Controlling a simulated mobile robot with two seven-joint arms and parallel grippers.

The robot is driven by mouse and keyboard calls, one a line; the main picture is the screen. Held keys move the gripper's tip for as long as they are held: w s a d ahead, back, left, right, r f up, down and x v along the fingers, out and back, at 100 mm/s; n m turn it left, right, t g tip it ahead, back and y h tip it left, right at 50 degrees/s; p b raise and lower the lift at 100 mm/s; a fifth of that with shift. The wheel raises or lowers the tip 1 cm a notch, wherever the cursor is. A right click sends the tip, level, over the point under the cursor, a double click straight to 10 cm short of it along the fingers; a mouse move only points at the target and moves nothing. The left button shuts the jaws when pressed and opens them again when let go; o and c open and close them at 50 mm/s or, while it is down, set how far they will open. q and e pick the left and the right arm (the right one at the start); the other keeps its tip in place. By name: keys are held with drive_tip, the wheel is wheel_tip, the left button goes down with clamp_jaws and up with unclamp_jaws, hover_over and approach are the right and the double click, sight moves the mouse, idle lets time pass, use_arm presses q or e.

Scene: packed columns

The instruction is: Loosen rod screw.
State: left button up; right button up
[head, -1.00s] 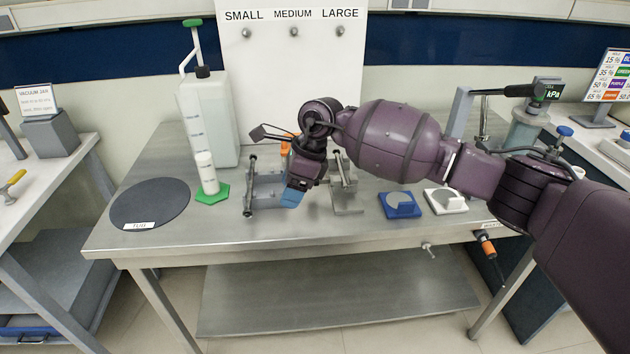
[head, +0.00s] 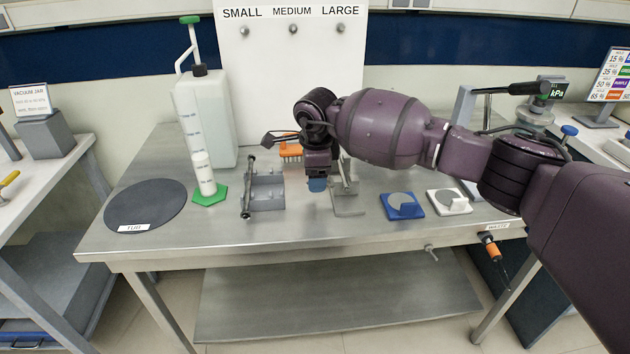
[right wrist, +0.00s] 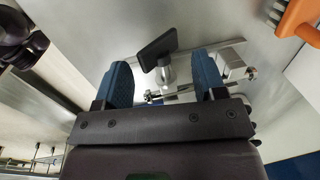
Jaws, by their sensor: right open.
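The screw, with a flat black handle (right wrist: 158,46) on a metal shank, shows in the right wrist view beyond the space between my fingertips. It belongs to a metal stand (head: 349,205), which my right arm partly hides in the head view. My right gripper (head: 318,184) points down just left of this stand. In the right wrist view its two blue fingers (right wrist: 160,65) are apart, with nothing held. The handle appears beyond the tips, and I cannot tell the exact gap. My left gripper is not in view.
A grey holder (head: 266,192) with a rod stands left of my right gripper. An orange brush (head: 290,149) is behind. Blue (head: 401,206) and white (head: 448,202) blocks sit to the right. A green-based cylinder (head: 205,178) and a dark disc (head: 147,203) are at left.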

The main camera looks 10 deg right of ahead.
drive_tip(key=shift+w+f, duration=0.2)
drive_tip(key=shift+f, duration=1)
